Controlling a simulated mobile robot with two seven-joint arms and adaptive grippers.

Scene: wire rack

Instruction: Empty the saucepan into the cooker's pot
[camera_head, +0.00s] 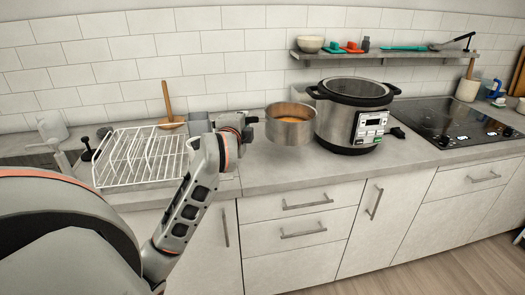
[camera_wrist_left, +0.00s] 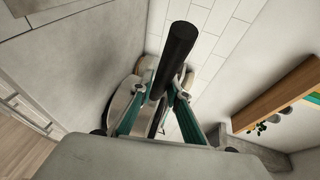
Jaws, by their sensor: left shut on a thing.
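The steel saucepan (camera_head: 290,132) is held up above the counter, just left of the cooker. It looks roughly level, with something orange inside. My left gripper (camera_head: 246,121) is shut on its black handle, which also shows between the fingers in the left wrist view (camera_wrist_left: 174,58). The cooker (camera_head: 355,118) stands on the counter with its pot open at the top and a lit display on its front. The inside of the pot is mostly hidden by its rim. My right gripper is not in view.
A white wire dish rack (camera_head: 135,158) stands on the counter at the left. A wall shelf (camera_head: 390,55) with a bowl, cups and utensils hangs behind the cooker. A black hob (camera_head: 450,122) is to the right. The counter front below the saucepan is clear.

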